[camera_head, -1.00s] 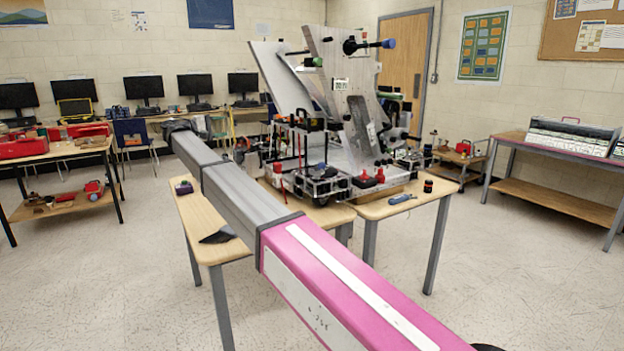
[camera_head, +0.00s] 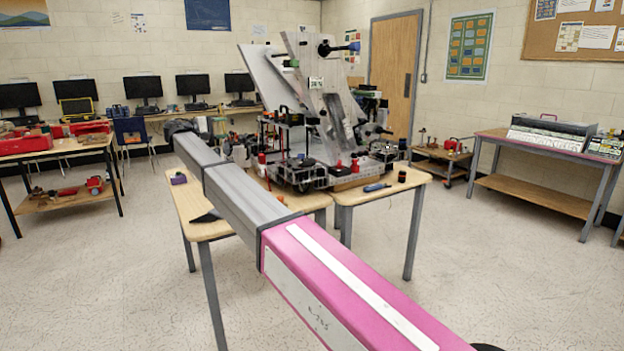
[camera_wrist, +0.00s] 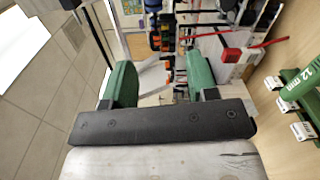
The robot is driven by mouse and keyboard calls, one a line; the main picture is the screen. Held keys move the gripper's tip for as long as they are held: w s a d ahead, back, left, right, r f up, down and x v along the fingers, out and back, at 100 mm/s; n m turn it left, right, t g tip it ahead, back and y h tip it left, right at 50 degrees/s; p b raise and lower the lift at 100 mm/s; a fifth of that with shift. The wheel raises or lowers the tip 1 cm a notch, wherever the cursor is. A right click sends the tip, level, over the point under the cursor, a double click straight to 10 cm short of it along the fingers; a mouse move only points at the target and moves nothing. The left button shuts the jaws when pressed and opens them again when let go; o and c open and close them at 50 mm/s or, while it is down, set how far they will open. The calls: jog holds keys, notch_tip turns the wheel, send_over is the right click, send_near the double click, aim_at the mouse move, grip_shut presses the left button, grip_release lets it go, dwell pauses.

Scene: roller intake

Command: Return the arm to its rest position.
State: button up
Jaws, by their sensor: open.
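My arm stretches out from the lower right of the head view, pink near me and grey further out, ending dark at its far end. My gripper (camera_wrist: 160,78) shows in the wrist view as two green finger pads standing apart. Nothing is held between them. In the head view the fingers cannot be made out.
A large machine with tilted grey panels (camera_head: 275,85) stands on the worktable, beside a blue-handled tool (camera_head: 377,187). In the wrist view a red part (camera_wrist: 232,54) and a green "12 mm" piece (camera_wrist: 300,84) are close on the right. Open floor (camera_head: 500,270) lies at the right.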

jog(key=s+d+f+g+y, duration=0.3)
jog(key=d+f, duration=1.3)
jog(key=d, duration=0.1)
jog(key=s+d+f+g+y, duration=0.2)
jog(key=s+d+f+y, duration=0.15)
jog(key=d+f, duration=1.3)
jog(key=s+d+f+m+g+y, duration=0.3)
jog(key=s+d+f, duration=1)
jog(key=s+d+f+m+y, duration=0.2)
jog(key=s+d+f, duration=0.1)
jog(key=s, duration=0.5)
jog(key=s+d+f+m+g+y, duration=0.1)
jog(key=s+d+f+m+y, duration=0.1)
jog(key=s, duration=0.6)
jog(key=shift+s+d+f+m+y, duration=0.15)
jog(key=shift+d+f+m+y, duration=0.25)
jog(key=shift+d+f+y, duration=0.4)
